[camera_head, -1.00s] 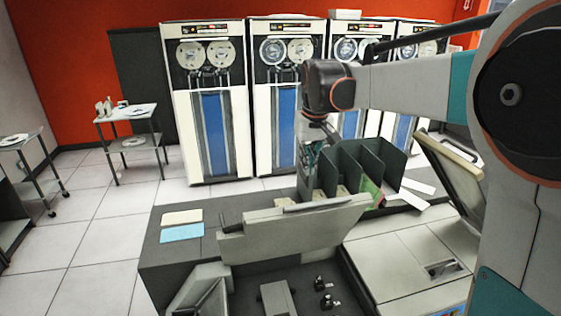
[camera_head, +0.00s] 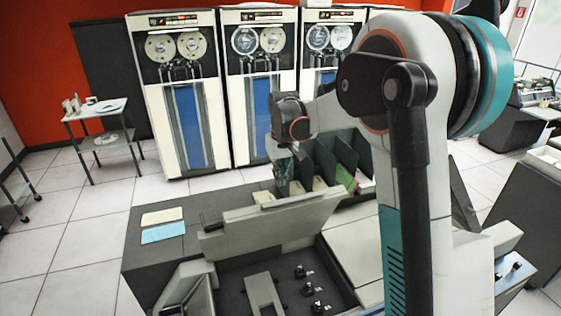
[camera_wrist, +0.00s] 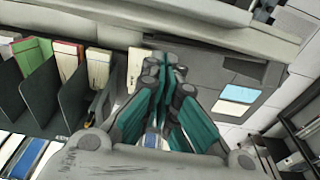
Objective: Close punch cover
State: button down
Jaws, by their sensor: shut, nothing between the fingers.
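The punch cover (camera_head: 285,225) is a light grey panel standing raised and tilted above the dark open well of the punch machine (camera_head: 238,290). My gripper (camera_head: 284,190) is behind the cover's upper edge, beside the card hopper; its fingertips are partly hidden in the head view. In the wrist view my gripper's (camera_wrist: 164,70) teal fingers are together and empty. A long grey panel, seemingly the cover (camera_wrist: 190,22), crosses the top of that view beyond the fingertips. I cannot tell whether they touch it.
Dark green hopper dividers (camera_head: 325,160) with cards stand right beside my gripper. A cream card stack (camera_head: 162,216) and a blue one (camera_head: 163,233) lie on the dark desktop at left. Tape cabinets (camera_head: 185,100) stand behind. Small black knobs (camera_head: 308,288) sit in the well.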

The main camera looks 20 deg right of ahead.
jog(key=s, duration=0.3)
jog(key=shift+s+f+p, duration=0.25)
jog(key=shift+f+p, duration=0.05)
jog(key=shift+f, duration=0.3)
jog(key=shift+s+r, duration=0.1)
jog(key=shift+s, duration=0.05)
